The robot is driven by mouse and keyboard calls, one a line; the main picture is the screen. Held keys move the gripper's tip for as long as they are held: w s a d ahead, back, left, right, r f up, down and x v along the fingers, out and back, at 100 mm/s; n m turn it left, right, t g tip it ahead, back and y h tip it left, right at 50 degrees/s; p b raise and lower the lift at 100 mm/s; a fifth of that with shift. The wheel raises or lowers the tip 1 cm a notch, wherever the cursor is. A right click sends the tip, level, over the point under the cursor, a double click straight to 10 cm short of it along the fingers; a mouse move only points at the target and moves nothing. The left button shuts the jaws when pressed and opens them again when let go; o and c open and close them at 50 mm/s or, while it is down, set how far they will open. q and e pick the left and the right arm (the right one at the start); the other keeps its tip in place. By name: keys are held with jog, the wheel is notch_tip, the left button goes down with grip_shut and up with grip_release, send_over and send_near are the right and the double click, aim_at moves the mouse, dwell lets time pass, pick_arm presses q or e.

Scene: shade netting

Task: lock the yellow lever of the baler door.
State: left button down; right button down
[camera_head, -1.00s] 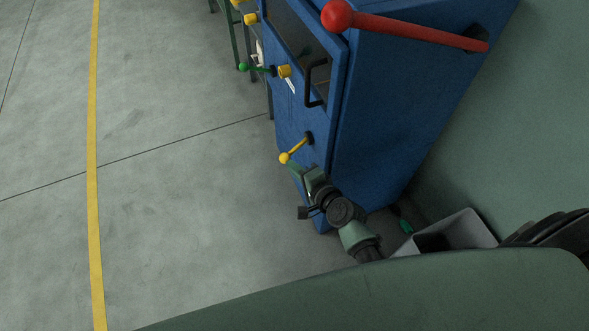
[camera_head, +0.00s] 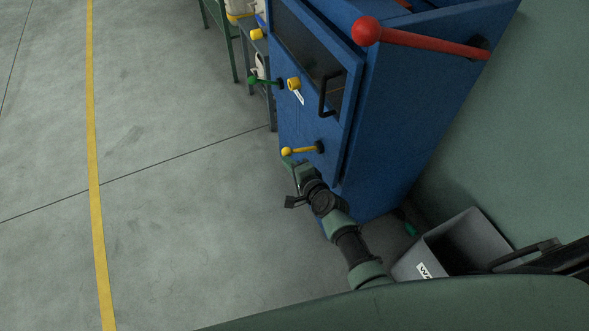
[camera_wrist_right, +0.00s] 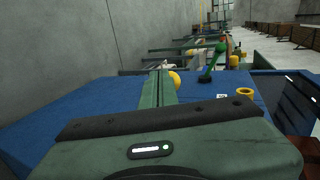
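The yellow lever (camera_head: 303,150) is on the front door (camera_head: 305,115) of the blue baler, low down. Its ball end points left and sits slightly lower than its black pivot. My right gripper (camera_head: 289,163) is just below the ball end. In the right wrist view its green fingers (camera_wrist_right: 158,88) look pressed together, with nothing visible between them. The yellow ball (camera_wrist_right: 174,79) shows at the right side of the fingers, partly hidden by them; I cannot tell whether they touch. My left gripper is not in view.
A green-knobbed lever (camera_head: 266,82), a yellow knob (camera_head: 294,84) and a black handle (camera_head: 325,93) are higher on the baler front. A red lever (camera_head: 420,36) is on its side. A grey bin (camera_head: 470,243) stands at lower right. The floor at left is clear.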

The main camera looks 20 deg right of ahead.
aim_at(283, 154)
jog(key=shift+w+a+b, duration=0.15)
jog(key=shift+w+a, duration=0.05)
jog(key=shift+w, duration=0.75)
jog(key=shift+w+a+b, duration=0.15)
jog(key=shift+w+a, duration=0.05)
jog(key=shift+w, duration=0.75)
